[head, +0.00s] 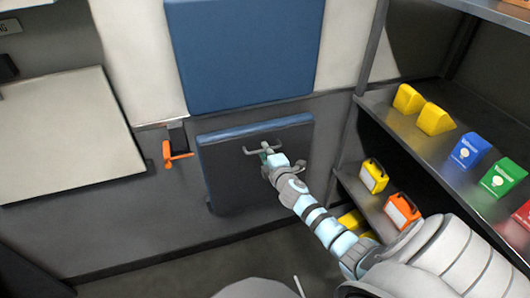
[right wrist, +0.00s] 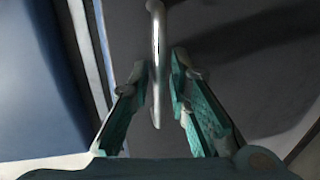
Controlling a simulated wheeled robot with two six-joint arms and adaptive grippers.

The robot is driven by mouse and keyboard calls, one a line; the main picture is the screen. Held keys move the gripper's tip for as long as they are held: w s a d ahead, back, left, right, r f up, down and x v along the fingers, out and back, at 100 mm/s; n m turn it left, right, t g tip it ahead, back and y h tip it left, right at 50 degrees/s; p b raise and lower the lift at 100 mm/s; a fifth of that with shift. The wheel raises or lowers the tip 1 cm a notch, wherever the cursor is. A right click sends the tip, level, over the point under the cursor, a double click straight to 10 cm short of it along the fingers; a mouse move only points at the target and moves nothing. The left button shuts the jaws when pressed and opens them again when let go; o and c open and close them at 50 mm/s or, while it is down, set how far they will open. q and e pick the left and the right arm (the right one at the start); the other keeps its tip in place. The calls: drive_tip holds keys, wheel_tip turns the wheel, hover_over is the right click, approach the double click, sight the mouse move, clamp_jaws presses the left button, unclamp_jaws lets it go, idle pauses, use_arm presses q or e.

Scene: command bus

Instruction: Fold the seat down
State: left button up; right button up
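The seat (head: 228,172) stands folded up against the grey wall below a blue backrest (head: 245,50). Its blue edge faces up and its dark underside faces me. A pale metal handle (head: 250,151) sticks out from that underside. My right gripper (head: 268,153) is at the handle. In the right wrist view, the handle's bar (right wrist: 156,50) runs between the two fingers of the right gripper (right wrist: 160,75). The fingers stand apart with narrow gaps beside the bar. My left gripper is not in view.
An orange lever (head: 172,155) is on the wall just left of the seat. A pale table (head: 60,135) stands at the left. A shelf (head: 400,135) with several coloured boxes is at the right, close to my right arm. The floor below the seat looks clear.

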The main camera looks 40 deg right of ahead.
drive_tip(key=shift+w+d, duration=0.15)
drive_tip(key=shift+w, duration=0.3)
drive_tip(key=shift+c, duration=0.6)
clamp_jaws()
drive_tip(key=shift+f, duration=0.15)
